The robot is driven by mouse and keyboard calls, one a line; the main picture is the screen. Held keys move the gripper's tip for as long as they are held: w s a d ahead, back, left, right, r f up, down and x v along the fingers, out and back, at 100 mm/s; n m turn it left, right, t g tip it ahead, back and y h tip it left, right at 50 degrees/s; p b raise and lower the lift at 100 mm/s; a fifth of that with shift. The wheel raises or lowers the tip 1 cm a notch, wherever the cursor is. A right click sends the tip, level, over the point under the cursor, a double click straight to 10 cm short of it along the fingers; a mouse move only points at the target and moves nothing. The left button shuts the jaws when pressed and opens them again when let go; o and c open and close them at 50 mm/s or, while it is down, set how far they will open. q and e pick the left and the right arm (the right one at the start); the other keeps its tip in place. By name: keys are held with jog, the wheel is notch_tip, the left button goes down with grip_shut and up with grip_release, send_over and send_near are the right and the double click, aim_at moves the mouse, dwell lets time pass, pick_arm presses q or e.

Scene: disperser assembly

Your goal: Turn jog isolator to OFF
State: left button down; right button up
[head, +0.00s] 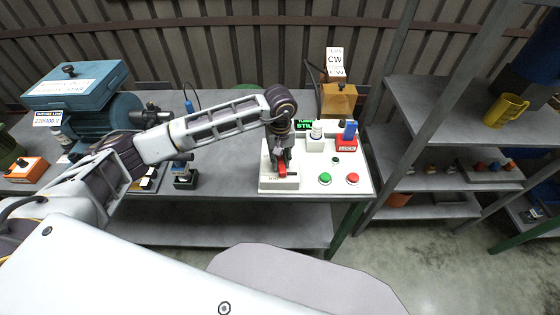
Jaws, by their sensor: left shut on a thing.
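The white control panel (309,188) sits on the grey workbench, near its right end. A red switch handle (282,169) shows at the panel's left part, on a grey-white block (279,183) that I take to be the jog isolator. My left gripper (281,160) points down over it and is shut on the red handle. The gripper hides most of the handle, and the isolator's markings are too small to read. My right gripper is not in view.
The panel also carries a green button (325,178), a red button (353,179), a blue part on a red block (349,131) and a green-lit display (304,125). A blue motor (90,112) stands at the left. Shelves (440,178) stand at the right.

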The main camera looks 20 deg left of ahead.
pick_arm(q)
jog(key=n+b, duration=0.2)
jog(key=shift+f+n, duration=0.15)
jog(key=shift+n, duration=0.25)
jog(key=n+b, duration=0.3)
jog(key=n, duration=0.1)
jog(key=shift+b, duration=0.3)
jog(key=shift+n, duration=0.4)
jog(key=shift+n+b, duration=0.9)
jog(key=shift+n, duration=0.2)
jog(key=shift+n+b, duration=0.45)
jog(key=shift+n, duration=0.25)
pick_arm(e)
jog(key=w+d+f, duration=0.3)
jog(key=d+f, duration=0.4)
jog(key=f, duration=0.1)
pick_arm(q)
jog(key=shift+n, duration=0.3)
jog(key=shift+n+b, duration=0.55)
jog(key=shift+n, duration=0.15)
jog(key=shift+n+b, duration=0.45)
jog(key=shift+n, duration=0.85)
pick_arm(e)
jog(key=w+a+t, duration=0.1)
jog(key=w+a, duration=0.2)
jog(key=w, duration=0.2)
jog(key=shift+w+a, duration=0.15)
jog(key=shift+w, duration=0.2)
